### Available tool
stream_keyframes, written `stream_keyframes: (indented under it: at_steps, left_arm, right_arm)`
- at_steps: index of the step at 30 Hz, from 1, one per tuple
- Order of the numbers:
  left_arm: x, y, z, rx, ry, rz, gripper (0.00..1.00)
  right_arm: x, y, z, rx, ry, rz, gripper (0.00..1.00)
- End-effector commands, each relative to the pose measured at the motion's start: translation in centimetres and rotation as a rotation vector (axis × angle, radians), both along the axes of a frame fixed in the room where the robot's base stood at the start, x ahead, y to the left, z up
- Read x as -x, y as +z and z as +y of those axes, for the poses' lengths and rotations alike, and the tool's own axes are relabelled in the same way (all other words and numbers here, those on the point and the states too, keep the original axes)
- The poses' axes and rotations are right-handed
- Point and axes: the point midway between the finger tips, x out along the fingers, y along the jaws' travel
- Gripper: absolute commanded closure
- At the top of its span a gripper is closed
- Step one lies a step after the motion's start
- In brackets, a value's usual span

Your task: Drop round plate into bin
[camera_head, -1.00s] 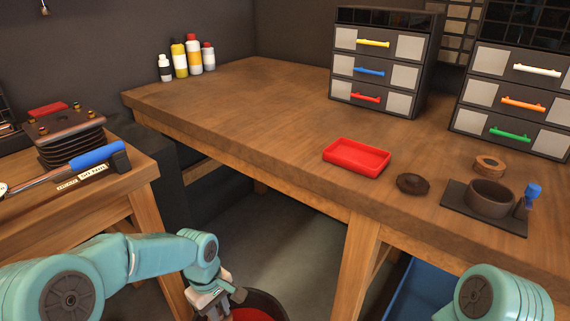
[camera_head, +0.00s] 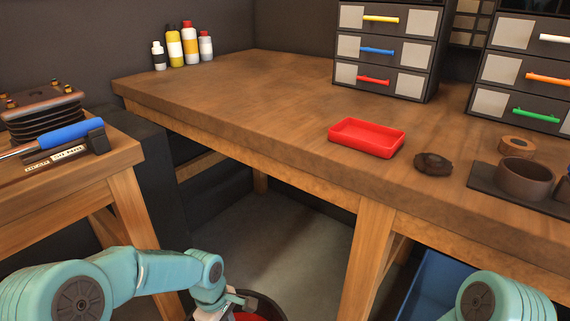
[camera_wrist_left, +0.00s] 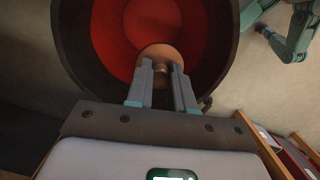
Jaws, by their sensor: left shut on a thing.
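My left gripper (camera_wrist_left: 163,72) is shut on a small round brownish plate (camera_wrist_left: 158,52) with a knob-like middle. It holds the plate over the opening of a dark round bin (camera_wrist_left: 72,45) with a red inside. In the head view the bin (camera_head: 278,303) stands on the floor at the bottom edge, partly cut off. My left gripper (camera_head: 232,311) reaches over its left side there, and the plate cannot be made out. My right arm shows at the lower right, but its gripper is out of the picture.
A wooden bench holds a red tray (camera_head: 366,138), a dark round piece (camera_head: 433,164), a wooden ring (camera_head: 516,145), a dark cup (camera_head: 525,179) and drawer units (camera_head: 387,50). A blue container (camera_head: 430,285) stands beneath it. A second bench (camera_head: 125,158) is at left.

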Motion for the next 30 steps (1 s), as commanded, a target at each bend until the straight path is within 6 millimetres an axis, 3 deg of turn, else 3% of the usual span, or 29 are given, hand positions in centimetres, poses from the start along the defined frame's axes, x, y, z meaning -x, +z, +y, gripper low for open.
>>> stream_keyframes:
  at_steps: [3, 10, 11, 12, 13, 14, 23, 26, 30]
  left_arm:
    - [-0.2, -1.0, 0.0, 0.000, 0.000, -0.002, 1.00]
    - [-0.4, -1.0, 0.0, 0.000, 0.000, -0.001, 1.00]
    - [-0.4, -1.0, 0.0, 0.000, 0.000, -0.001, 0.75]
    - [-0.4, -1.0, 0.0, 0.000, 0.000, -0.001, 0.62]
    - [-0.4, -1.0, 0.0, 0.000, 0.000, -0.001, 0.52]
    - [-0.4, -1.0, 0.0, 0.000, 0.000, -0.001, 0.48]
    - [-0.4, -0.8, 0.0, 0.000, 0.000, -0.001, 0.48]
    - [-0.5, 0.4, 0.1, 0.001, 0.001, -0.004, 0.48]
    - [-0.7, 3.5, 0.4, 0.001, 0.001, -0.006, 0.48]
  right_arm:
    - [-0.1, -0.8, -0.1, 0.000, -0.003, -0.001, 0.00]
    - [-0.1, -0.6, -0.1, 0.000, -0.003, -0.001, 0.00]
    - [-0.1, -0.6, -0.1, 0.000, -0.003, -0.001, 0.00]
    - [-0.1, -0.6, -0.1, 0.000, -0.003, -0.001, 0.00]
    - [-0.1, -0.6, -0.1, 0.000, -0.003, -0.001, 0.00]
    - [-0.1, -0.6, -0.1, 0.000, -0.003, -0.001, 0.00]
    - [-0.1, -0.6, -0.1, 0.000, -0.003, -0.001, 0.00]
    - [0.0, -0.1, 0.0, 0.000, -0.001, -0.001, 0.00]
    - [0.1, 1.1, 0.1, 0.000, 0.004, 0.002, 0.00]
